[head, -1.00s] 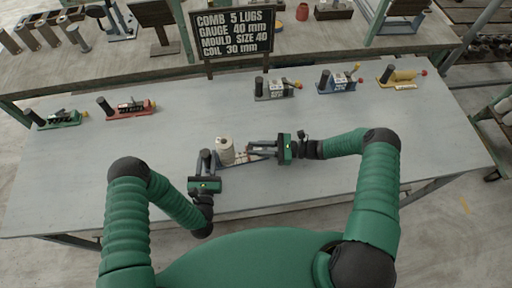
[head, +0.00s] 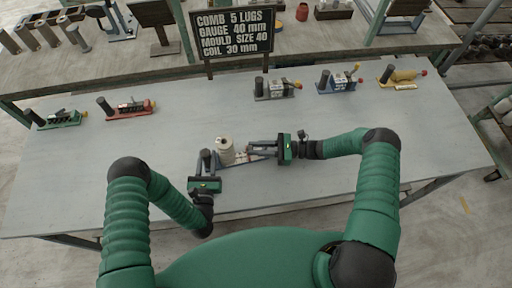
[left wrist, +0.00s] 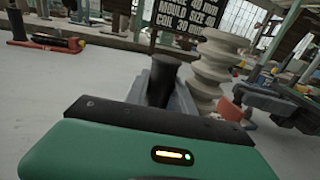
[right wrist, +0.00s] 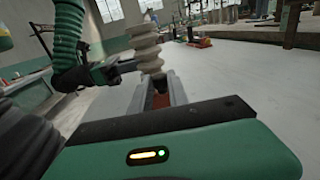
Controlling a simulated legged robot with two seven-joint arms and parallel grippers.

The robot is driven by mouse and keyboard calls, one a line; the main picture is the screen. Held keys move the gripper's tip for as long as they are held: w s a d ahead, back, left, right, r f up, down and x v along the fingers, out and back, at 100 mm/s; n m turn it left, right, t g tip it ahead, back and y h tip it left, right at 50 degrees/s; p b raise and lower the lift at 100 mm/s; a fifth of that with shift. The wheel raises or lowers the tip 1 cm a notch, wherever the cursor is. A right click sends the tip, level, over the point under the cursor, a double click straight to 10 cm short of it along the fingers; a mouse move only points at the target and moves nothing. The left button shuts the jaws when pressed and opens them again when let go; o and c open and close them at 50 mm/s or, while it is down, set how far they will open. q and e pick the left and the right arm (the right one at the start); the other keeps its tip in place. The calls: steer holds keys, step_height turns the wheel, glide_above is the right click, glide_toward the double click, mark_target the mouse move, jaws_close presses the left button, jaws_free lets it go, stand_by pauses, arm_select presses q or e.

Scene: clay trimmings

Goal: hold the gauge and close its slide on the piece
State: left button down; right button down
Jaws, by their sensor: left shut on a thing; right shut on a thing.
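The cream, ribbed clay piece (head: 226,151) stands upright at the gauge in the middle of the grey table. It also shows in the left wrist view (left wrist: 216,68) and the right wrist view (right wrist: 147,48). My left gripper (head: 207,162) is shut on the gauge's dark upright handle (left wrist: 163,80), left of the piece. My right gripper (head: 252,151) comes from the right, shut on a red part (right wrist: 160,99) at the gauge's slide end. Its fingers hide much of that part. I cannot tell whether the slide touches the piece.
A black sign (head: 233,33) stands behind, reading comb 5 lugs, gauge 40 mm, mould size 40, coil 30 mm. Green (head: 60,119), red (head: 131,108), grey (head: 276,91), blue (head: 338,83) and yellow (head: 402,78) tools line the table's back. The table around my grippers is clear.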

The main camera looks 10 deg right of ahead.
mark_target(245, 158)
steer(key=shift+a, duration=0.15)
steer(key=a, duration=0.4)
steer(key=c, duration=1.3)
jaws_free()
steer(key=shift+w, duration=0.1)
steer(key=shift+o, duration=0.2)
steer(key=v, duration=1.2)
